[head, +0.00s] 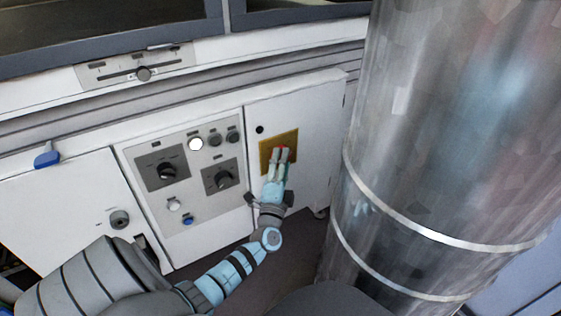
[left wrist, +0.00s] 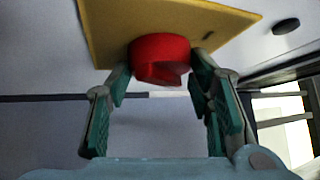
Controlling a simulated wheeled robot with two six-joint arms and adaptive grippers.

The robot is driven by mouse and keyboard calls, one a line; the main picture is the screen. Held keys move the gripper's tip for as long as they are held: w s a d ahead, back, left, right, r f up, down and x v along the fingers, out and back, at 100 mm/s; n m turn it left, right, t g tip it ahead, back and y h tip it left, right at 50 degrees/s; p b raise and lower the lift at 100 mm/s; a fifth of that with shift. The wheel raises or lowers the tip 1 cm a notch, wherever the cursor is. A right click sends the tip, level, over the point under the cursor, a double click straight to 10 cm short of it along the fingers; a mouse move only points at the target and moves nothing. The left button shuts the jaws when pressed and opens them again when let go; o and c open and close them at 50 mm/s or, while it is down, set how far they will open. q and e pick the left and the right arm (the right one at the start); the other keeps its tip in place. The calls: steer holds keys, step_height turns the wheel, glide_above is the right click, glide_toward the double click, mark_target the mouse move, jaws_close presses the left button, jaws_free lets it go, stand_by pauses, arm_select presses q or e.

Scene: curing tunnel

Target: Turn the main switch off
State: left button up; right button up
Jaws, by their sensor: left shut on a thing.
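The main switch is a round red knob (left wrist: 158,52) on a square yellow plate (head: 266,147). The plate is fixed to a white cabinet door. A small dark mark lies on the plate to the right of the knob. My left gripper (head: 281,155) is shut on the red knob, one finger on each side. My right gripper is not in view.
Left of the plate is a grey panel with two black rotary knobs (head: 167,171) (head: 223,179), round buttons and a blue button (head: 188,220). A slider (head: 143,73) sits on the ledge above. A large shiny metal cylinder (head: 440,150) stands close on the right.

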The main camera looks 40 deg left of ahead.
arm_select(q)
steer(key=n+y, duration=0.2)
steer(key=n, duration=0.1)
steer(key=n+y, duration=0.3)
steer(key=shift+w+r+n+y, duration=0.1)
steer(key=shift+w+n+y, duration=0.1)
steer(key=shift+n+y, duration=0.15)
steer(key=shift+n, duration=0.25)
steer(key=o, duration=1.1)
steer(key=shift+s+r+y, duration=0.1)
steer(key=shift+s+y, duration=0.1)
steer(key=shift+y, duration=0.05)
steer(key=shift+o, duration=0.2)
steer(key=v, duration=1.2)
steer(key=shift+s+r, duration=0.15)
steer(key=shift+r, duration=0.05)
